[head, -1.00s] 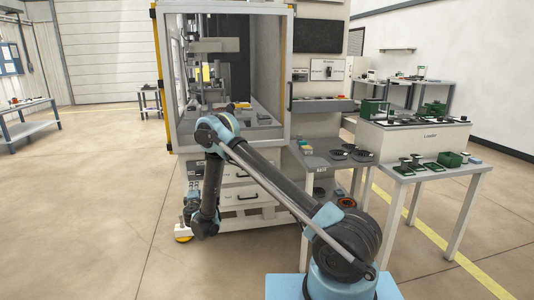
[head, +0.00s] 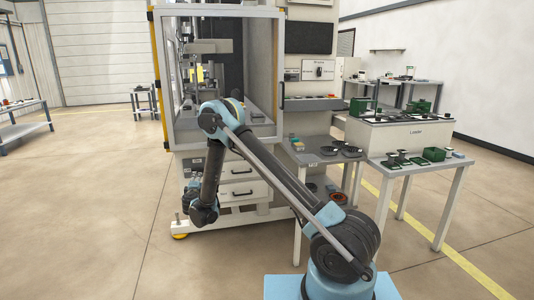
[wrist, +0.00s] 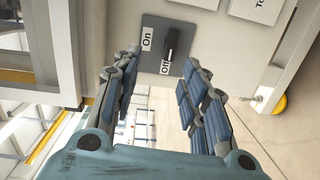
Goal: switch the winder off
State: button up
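In the wrist view a rotary switch with a long black handle (wrist: 173,42) sits on a dark grey plate (wrist: 152,22) on a pale panel. A white On label (wrist: 147,38) is left of the handle and a white Off label (wrist: 166,67) is at its lower end. I cannot tell which label it is set to. My gripper (wrist: 162,61) is open and empty, with its padded fingers apart and pointing toward the switch. The handle appears beyond the fingertips, apparently untouched. In the head view my gripper (head: 203,212) is low in front of the winder cabinet (head: 277,75).
The cabinet's drawers (head: 238,171) are right of my forearm. A grey table (head: 312,160) with black reels and the Loader box (head: 415,135) stand to the right. A small yellow-footed leg (wrist: 280,106) shows in the wrist view. Open floor lies left.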

jog(key=w+d+r+m+g+h, duration=0.2)
jog(key=d+r+m, duration=0.1)
jog(key=d+r, duration=0.55)
jog(key=w+d+r+m+g+h, duration=0.1)
jog(key=d+r+m+h, duration=0.35)
jog(key=d, duration=0.75)
jog(key=s+d+r+m+g, duration=0.1)
jog(key=s+d+r, duration=0.2)
jog(key=d, duration=0.4)
jog(key=s+d+r+m+g, duration=0.1)
jog(key=s+d+r+g, duration=0.2)
jog(key=d, duration=0.4)
jog(key=s+d+r+m, duration=0.2)
jog(key=s+d+r, duration=0.15)
jog(key=d, duration=0.35)
jog(key=s+d+m+g, duration=0.2)
jog(key=s+d, duration=0.5)
jog(key=s, duration=0.4)
jog(key=s+d+m+g, duration=0.25)
jog(key=s+d, duration=0.45)
jog(key=s, duration=0.4)
jog(key=s+f+m+g+y, duration=0.1)
jog(key=s+f, duration=0.3)
jog(key=s, duration=0.7)
jog(key=s+f+m+g+y, duration=0.2)
jog(key=s+f, duration=0.3)
jog(key=s, duration=0.6)
jog(key=shift+y, duration=0.35)
jog(key=shift+d+g, duration=0.1)
jog(key=shift+g, duration=0.15)
